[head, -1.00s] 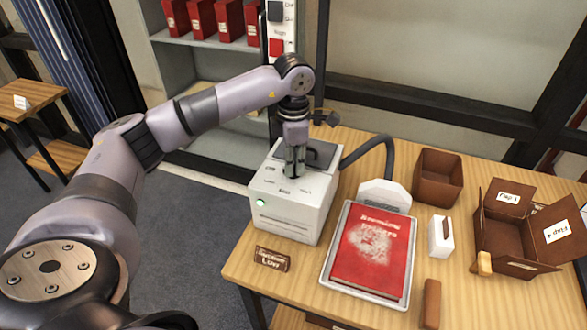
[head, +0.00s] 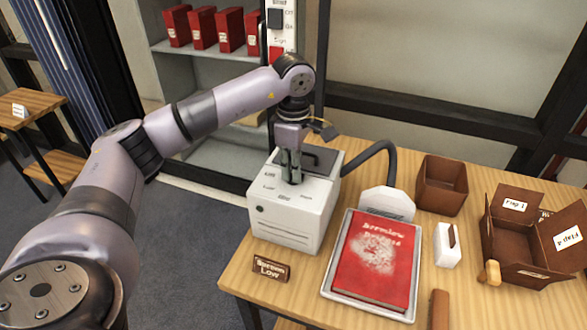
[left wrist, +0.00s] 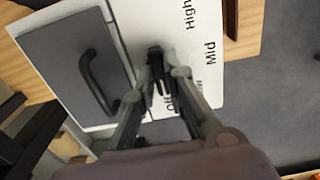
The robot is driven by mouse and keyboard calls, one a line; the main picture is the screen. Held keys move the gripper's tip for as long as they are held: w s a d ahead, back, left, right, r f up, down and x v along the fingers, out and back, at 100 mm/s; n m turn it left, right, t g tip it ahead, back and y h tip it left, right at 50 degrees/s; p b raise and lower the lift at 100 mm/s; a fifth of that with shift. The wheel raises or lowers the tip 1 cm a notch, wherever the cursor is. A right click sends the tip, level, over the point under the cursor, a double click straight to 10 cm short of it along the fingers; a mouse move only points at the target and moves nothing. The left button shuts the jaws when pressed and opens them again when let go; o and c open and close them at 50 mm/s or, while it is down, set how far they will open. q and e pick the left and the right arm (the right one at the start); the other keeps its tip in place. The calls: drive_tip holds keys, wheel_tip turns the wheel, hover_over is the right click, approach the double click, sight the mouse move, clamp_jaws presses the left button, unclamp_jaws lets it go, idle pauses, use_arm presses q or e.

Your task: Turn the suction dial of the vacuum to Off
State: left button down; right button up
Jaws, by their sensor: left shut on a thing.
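The vacuum (head: 292,222) is a white box on the wooden table, with a dark lid and handle on top and a grey hose at its back. The small round light on its front is dark. My left gripper (head: 291,177) points down onto its top and is shut on the suction dial, which the fingers mostly hide. In the left wrist view, a dark part of the dial (left wrist: 158,72) shows between the fingertips. The labels High and Mid are readable there, and a further label, apparently Off, is partly covered by the fingers. My right gripper is not in view.
A brown sign (head: 271,267) stands before the vacuum. A red book (head: 375,265) lies in a pale tray, with the white hose nozzle (head: 387,204) behind. Right of it are a brown box (head: 442,186), a white block (head: 447,245) and an open flapped box (head: 520,250).

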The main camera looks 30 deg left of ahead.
use_arm(q)
drive_tip(key=shift+r, duration=0.1)
drive_tip(key=c, duration=1.6)
unclamp_jaws()
drive_tip(key=shift+c, duration=0.2)
wheel_tip(320, 180, up, 12)
